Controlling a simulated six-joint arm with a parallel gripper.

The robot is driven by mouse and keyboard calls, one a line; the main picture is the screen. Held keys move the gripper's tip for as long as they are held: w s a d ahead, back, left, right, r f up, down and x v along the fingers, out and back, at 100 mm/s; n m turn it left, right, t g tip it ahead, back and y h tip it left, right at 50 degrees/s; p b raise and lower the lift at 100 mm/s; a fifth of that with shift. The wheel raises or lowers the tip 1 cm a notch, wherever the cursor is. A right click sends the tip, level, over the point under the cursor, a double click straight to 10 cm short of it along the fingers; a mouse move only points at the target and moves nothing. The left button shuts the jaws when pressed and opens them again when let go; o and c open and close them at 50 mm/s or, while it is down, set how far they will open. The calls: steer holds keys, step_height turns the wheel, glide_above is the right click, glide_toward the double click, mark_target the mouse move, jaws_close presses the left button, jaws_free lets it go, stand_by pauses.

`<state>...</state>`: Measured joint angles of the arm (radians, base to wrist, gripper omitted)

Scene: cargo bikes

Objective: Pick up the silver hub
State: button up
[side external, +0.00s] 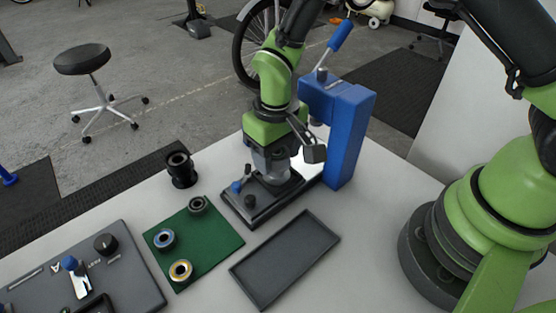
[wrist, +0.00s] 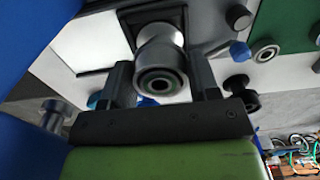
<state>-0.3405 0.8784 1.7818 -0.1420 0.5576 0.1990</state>
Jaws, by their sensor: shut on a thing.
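The silver hub (wrist: 158,60) shows in the wrist view, with a dark ring and bore at its near end. My gripper (wrist: 161,82) is shut on it, one dark finger on each side. In the side external view my gripper (side external: 273,162) points down over the black fixture base (side external: 244,209). The hub is low between the fingers there and partly hidden by them. I cannot tell whether its lower end touches the fixture.
A blue press (side external: 345,130) stands close behind my gripper. A dark tray (side external: 285,258) lies in front, empty. A green mat (side external: 215,240) holds several ring-shaped bearings. A grey panel (side external: 125,275) lies at left.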

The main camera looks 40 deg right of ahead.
steer(key=shift+r, duration=3.25)
